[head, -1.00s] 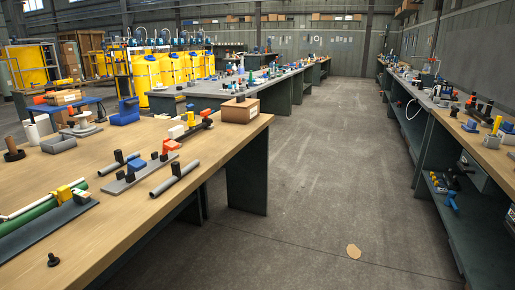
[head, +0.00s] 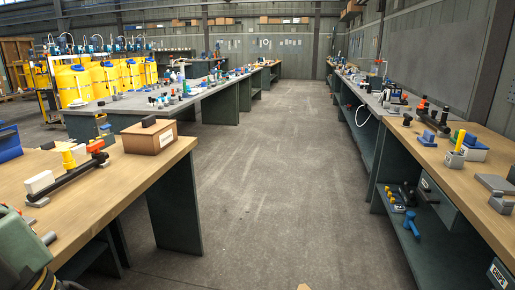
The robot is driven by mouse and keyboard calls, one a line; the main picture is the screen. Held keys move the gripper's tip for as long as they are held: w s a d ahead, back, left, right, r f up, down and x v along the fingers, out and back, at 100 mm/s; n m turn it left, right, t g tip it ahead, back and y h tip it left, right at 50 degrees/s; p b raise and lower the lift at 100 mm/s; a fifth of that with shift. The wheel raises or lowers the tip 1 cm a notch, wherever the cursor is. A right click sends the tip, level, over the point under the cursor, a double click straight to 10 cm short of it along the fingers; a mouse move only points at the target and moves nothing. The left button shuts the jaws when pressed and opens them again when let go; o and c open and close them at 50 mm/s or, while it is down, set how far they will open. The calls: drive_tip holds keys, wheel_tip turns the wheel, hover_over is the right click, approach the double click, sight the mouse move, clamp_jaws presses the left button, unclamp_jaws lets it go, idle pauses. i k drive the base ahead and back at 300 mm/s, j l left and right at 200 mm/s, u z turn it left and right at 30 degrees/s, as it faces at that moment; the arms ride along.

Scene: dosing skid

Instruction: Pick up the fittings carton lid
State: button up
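A brown cardboard carton (head: 151,141) with a white label stands near the far right corner of the wooden bench at left in the head view. Its flat top looks like the lid (head: 138,131), with a dark block-shaped handle on it. The lid appears to sit on the carton, level and closed. My gripper is not in view. A grey-green rounded part at the lower left edge looks like a link of my arm, and it covers some of the bench's near part.
The left wooden bench (head: 113,188) also holds a black pipe assembly (head: 68,177) with a yellow part, left of the carton. A right bench (head: 455,157) carries small fittings, with a lower shelf. The concrete aisle (head: 262,165) between them is mostly clear.

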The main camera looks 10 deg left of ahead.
sight(149, 124)
drive_tip(key=i+l+u, duration=0.1)
drive_tip(key=i, duration=0.65)
drive_tip(key=i+l, duration=0.1)
drive_tip(key=i, duration=0.6)
drive_tip(key=i+l+u, duration=0.15)
drive_tip(key=i+u, duration=0.3)
drive_tip(key=i+l+u, duration=1.3)
drive_tip(key=k, duration=0.1)
